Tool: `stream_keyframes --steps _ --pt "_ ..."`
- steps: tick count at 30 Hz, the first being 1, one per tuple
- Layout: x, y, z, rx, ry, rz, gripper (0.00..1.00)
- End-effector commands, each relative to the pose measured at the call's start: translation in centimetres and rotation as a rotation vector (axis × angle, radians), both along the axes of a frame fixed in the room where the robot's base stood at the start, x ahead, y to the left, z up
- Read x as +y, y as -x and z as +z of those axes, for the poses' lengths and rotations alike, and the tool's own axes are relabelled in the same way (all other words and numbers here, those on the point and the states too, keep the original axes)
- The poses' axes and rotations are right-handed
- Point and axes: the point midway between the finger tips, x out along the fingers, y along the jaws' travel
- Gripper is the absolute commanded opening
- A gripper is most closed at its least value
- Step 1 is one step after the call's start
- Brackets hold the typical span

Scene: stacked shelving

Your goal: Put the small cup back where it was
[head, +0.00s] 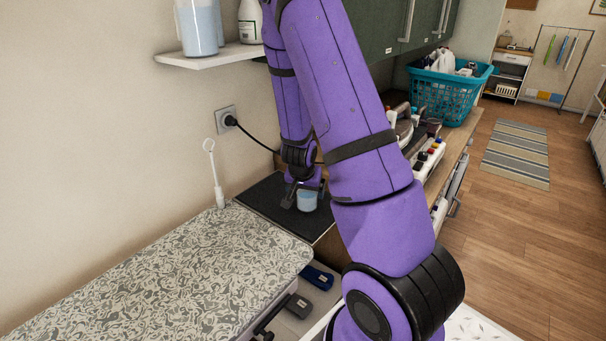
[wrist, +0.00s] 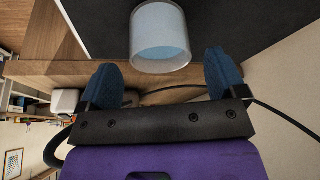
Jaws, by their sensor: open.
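The small cup (head: 306,201) is clear-walled with pale blue inside. In the head view it is at my gripper (head: 303,187), on or just above a dark mat (head: 265,207). In the wrist view the cup (wrist: 160,40) is just beyond the fingertips and roughly centred between them. My gripper (wrist: 163,72) is open, with a blue finger on each side and nothing between them. The cup looks upright; I cannot tell whether a finger touches it. My arm hides part of the counter behind.
A patterned ironing board (head: 170,275) lies in front of the mat. A wall shelf (head: 210,56) holds a larger blue-filled container (head: 198,28) and a white bottle (head: 249,22). A plug and cable (head: 231,121) are on the wall. A teal basket (head: 450,95) stands farther along the counter.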

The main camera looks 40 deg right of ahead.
Motion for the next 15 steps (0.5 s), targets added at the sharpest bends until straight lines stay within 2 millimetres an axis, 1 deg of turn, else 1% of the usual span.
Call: stream_keyframes --steps 1,15 --pt "0.3 0.1 0.6 -0.002 -0.001 0.003 0.9" --pt "1.5 0.8 3.8 0.001 0.001 0.003 0.9"
